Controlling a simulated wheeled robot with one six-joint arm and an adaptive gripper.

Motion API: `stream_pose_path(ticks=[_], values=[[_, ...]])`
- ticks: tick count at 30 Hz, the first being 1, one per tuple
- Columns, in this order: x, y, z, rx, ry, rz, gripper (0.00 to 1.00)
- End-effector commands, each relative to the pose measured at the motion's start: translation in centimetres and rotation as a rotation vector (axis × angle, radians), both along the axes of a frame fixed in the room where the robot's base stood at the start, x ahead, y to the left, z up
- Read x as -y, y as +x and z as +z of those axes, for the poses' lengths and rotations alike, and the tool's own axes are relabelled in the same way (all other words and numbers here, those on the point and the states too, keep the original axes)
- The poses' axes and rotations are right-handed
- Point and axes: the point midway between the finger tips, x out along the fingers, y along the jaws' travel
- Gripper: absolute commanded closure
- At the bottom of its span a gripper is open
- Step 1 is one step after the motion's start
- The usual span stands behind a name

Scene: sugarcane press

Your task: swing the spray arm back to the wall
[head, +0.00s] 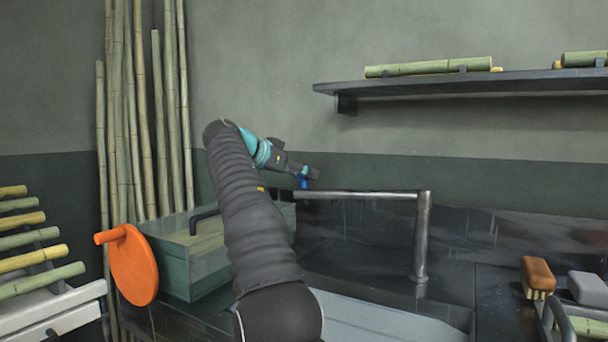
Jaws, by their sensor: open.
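The spray arm (360,195) is a grey metal pipe that runs level from the top of an upright metal post (422,238) toward the left. The wall (500,180) is behind, grey above and dark green below.
A shelf (450,85) with cane pieces is at upper right. A green bin (185,270), an orange disc (133,265) and tall canes (145,110) are left. A brown brush (537,275) and a grey block (587,287) lie right. The counter (460,285) around the post is clear.

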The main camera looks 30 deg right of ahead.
Motion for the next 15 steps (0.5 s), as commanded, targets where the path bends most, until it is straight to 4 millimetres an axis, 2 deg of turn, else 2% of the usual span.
stream_pose_path(ticks=[7,15], values=[[-3.9,-0.4,1.6,0.003,0.001,0.003,0.36],[-5.6,-0.8,2.3,0.000,0.000,0.001,0.36]])
